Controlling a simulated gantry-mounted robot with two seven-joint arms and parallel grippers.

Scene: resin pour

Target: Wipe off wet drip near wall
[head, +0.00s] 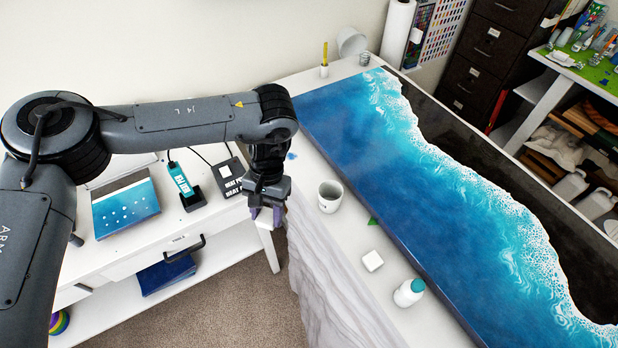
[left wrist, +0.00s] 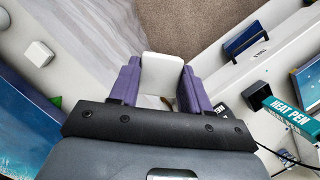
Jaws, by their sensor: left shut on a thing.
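My left gripper (head: 265,214) hangs over the gap between the side table and the resin table. In the left wrist view its purple fingers (left wrist: 160,85) are shut on a white block-like piece (left wrist: 162,72), seemingly a wiping pad. In the head view this piece is mostly hidden by the fingers. A small blue spot (head: 291,156), which looks like the drip, lies on the white table edge beside the blue resin panel (head: 400,190), on the wall side of the mug. The held piece is apart from it. My right gripper is not in view.
A grey-white mug (head: 330,196), a green triangular piece (head: 373,222), a white block (head: 373,261) and a teal-capped bottle (head: 409,293) stand along the table's near edge. The side table holds a heat pen (head: 181,181) and a blue panel (head: 125,205).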

